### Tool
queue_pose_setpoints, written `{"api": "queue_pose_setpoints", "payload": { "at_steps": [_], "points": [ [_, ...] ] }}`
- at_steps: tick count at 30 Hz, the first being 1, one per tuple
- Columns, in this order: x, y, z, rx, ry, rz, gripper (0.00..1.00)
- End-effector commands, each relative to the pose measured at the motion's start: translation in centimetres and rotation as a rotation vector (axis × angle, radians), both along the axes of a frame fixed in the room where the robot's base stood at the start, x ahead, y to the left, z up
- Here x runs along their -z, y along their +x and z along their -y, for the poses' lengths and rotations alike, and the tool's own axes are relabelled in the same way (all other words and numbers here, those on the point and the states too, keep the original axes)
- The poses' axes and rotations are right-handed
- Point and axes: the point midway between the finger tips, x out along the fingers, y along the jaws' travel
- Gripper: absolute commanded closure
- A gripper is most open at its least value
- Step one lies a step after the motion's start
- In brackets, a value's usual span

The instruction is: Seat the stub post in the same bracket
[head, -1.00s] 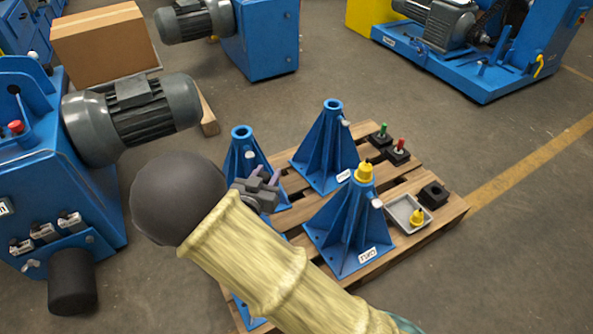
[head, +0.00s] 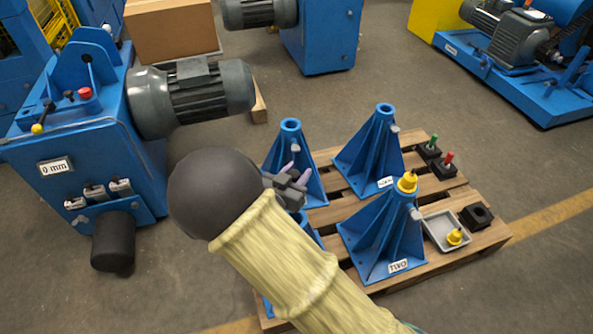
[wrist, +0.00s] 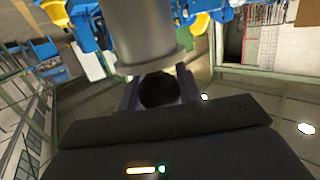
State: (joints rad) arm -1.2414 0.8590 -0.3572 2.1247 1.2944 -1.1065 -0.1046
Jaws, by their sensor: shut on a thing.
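My gripper (head: 296,174) is at the near side of the back left blue bracket (head: 289,140), below its top in the picture. In the wrist view its fingers (wrist: 160,90) are shut around a dark round end. A thick grey cylinder (wrist: 150,35) adjoins that end, likely the stub post; the head view does not show it clearly. The front right bracket (head: 378,240), labelled TWO, has a yellow piece (head: 407,182) on its top. The back right bracket (head: 377,150) has an open top. Another bracket is mostly hidden behind my arm.
The brackets stand on a wooden pallet (head: 480,244). On its right are a grey tray (head: 437,232) with a yellow piece (head: 455,237), a black block (head: 476,216), and black holders with green (head: 434,139) and red (head: 448,158) pieces. A blue machine with a motor (head: 195,95) stands left.

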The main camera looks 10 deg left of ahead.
Motion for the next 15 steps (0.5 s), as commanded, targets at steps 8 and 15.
{"api": "queue_pose_setpoints", "payload": {
  "at_steps": [8, 15],
  "points": [
    [1.9, 0.1, 0.0, 0.001, 0.002, 0.006, 1.00],
    [3.5, 0.1, 0.0, 0.001, 0.001, 0.006, 1.00]
  ]
}}
